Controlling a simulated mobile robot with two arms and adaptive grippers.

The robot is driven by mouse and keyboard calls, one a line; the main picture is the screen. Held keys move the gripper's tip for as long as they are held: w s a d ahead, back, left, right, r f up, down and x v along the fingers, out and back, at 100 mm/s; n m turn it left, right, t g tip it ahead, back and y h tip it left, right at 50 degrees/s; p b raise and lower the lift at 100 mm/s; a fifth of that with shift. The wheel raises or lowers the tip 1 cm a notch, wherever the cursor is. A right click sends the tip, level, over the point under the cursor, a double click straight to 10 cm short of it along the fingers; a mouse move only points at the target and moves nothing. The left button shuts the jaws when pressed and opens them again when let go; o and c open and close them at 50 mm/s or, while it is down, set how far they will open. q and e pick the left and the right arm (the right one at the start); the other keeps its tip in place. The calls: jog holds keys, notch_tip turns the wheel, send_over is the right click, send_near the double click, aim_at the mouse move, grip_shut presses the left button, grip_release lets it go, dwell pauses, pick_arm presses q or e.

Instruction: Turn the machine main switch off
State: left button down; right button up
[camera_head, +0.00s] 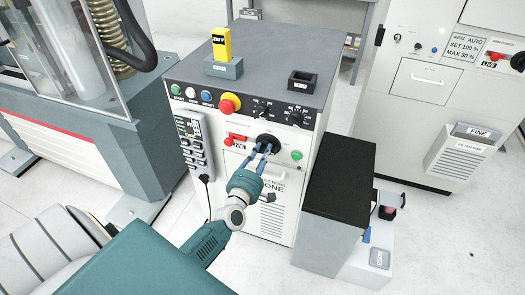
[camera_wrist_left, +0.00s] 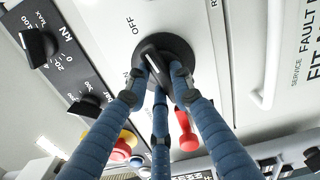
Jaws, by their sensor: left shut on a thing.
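The main switch (camera_head: 268,139) is a black rotary knob on a round black disc, on the front of the grey and white machine cabinet (camera_head: 245,165). In the left wrist view the knob (camera_wrist_left: 180,48) has a white line on its handle, with OFF printed beside it and a partly hidden ON label lower down. My left gripper (camera_head: 265,147) has its blue fingers closed around the handle, as the left wrist view also shows (camera_wrist_left: 160,76). The fingers hide part of the handle, so its exact setting is hard to read. My right gripper is out of view.
Close by on the panel are a red lever (camera_head: 236,137), a green button (camera_head: 296,155), a red emergency stop on yellow (camera_head: 229,104) and small black knobs (camera_head: 297,118). A handset (camera_head: 193,142) hangs at the left. A black-topped box (camera_head: 338,185) stands to the right.

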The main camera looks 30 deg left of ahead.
pick_arm(q)
jog(key=shift+d+m, duration=0.1)
jog(key=shift+m, duration=1)
jog(key=shift+f+p, duration=0.1)
jog(key=shift+p, duration=0.2)
jog(key=c, duration=1.5)
grip_release()
jog(key=v, duration=1.2)
jog(key=shift+s, duration=0.1)
